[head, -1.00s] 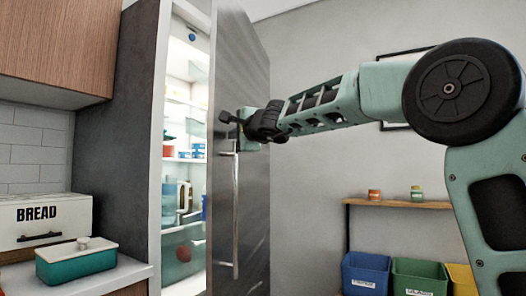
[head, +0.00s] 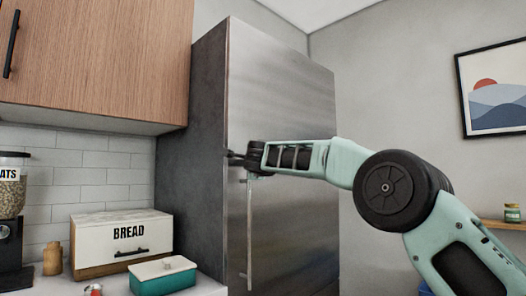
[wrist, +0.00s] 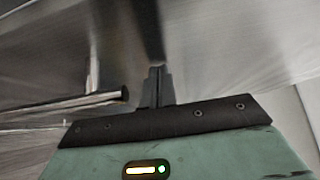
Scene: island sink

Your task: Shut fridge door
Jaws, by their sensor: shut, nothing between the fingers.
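The fridge (head: 207,120) stands in the middle of the head view, dark-sided with a brushed-steel door (head: 285,110). The door lies flush against the body, and no interior shows. A long vertical bar handle (head: 249,235) runs down the left part of the door. My gripper (head: 236,160) is at the door's left edge, just above the handle's top end. In the wrist view my gripper (wrist: 156,75) is shut and empty, close to the steel surface, with the handle (wrist: 75,105) to its left. Whether the fingertips touch the door cannot be told.
A wooden wall cabinet (head: 95,60) hangs left of the fridge. Below it on the counter are a bread box (head: 120,240), a green lidded container (head: 163,277) and a cereal dispenser (head: 10,195). A framed picture (head: 495,95) hangs on the right wall above a shelf.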

